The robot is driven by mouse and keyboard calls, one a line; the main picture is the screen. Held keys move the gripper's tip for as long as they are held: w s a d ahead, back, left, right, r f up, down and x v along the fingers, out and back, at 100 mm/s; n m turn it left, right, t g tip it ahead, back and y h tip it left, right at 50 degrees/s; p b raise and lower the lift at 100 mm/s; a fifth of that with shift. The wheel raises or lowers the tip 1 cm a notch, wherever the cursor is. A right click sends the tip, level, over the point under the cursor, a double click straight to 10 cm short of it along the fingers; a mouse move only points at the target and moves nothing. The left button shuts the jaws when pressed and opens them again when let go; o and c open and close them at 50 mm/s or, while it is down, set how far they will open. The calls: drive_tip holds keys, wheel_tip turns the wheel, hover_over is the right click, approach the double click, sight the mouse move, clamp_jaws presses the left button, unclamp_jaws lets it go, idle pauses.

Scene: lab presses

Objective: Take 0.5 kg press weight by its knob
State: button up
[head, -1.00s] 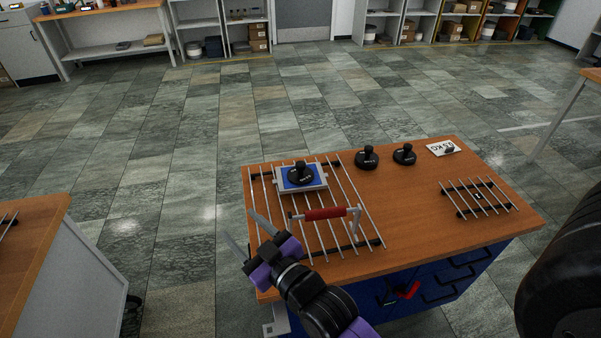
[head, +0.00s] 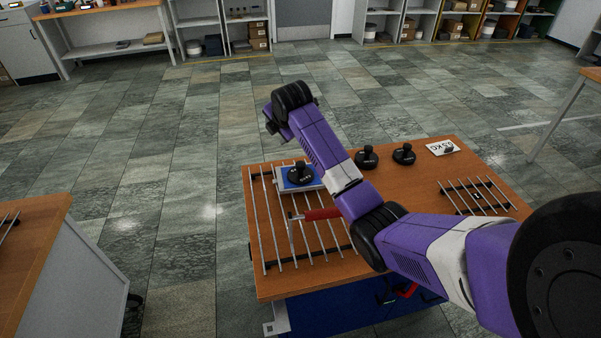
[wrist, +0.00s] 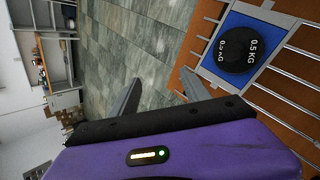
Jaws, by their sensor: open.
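The 0.5 kg press weight (head: 300,175) is a black disc with a knob. It sits on a blue-topped square plate (head: 282,186) on the left rack of bars. In the wrist view the weight (wrist: 238,50) shows at upper right, its white "0.5 KG" lettering readable. My gripper (wrist: 160,92) is open and empty, its two grey fingers apart from the weight, which lies to their right in that view. In the head view my arm reaches over the bench and the gripper end is left of and beyond the weight; its fingertips are hidden there.
A red handle (head: 320,214) crosses the left rack (head: 280,235), partly behind my arm. Two more black knobbed weights (head: 367,157) (head: 404,154) and a white card (head: 441,147) stand along the bench's back. Another rack (head: 475,196) is at right. Tiled floor lies beyond.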

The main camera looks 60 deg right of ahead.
sight(300, 163)
drive_tip(key=s+f+n+g, duration=0.1)
drive_tip(key=s+n, duration=0.1)
drive_tip(key=s+f+n+g+y, duration=0.1)
drive_tip(key=s+n+g, duration=0.1)
drive_tip(key=s, duration=0.1)
drive_tip(key=s+f+n+g+y, duration=0.1)
drive_tip(key=s+n, duration=0.1)
drive_tip(key=shift+s+a+f+g, duration=0.25)
drive_tip(key=shift+f+g, duration=0.05)
drive_tip(key=shift+f, duration=0.05)
drive_tip(key=shift+n, duration=0.7)
drive_tip(key=shift+s+a+p+x, duration=0.15)
drive_tip(key=shift+p+x, duration=0.1)
drive_tip(key=shift+x, duration=1.05)
drive_tip(key=shift+s+a+p+x, duration=0.1)
drive_tip(key=shift+s+p+x, duration=0.1)
drive_tip(key=shift+x, duration=1.1)
drive_tip(key=shift+s+a+p+x, duration=0.15)
drive_tip(key=shift+p+x, duration=0.1)
drive_tip(key=shift+x, duration=1.1)
drive_tip(key=shift+f, duration=0.15)
clamp_jaws()
drive_tip(key=shift+w, duration=0.1)
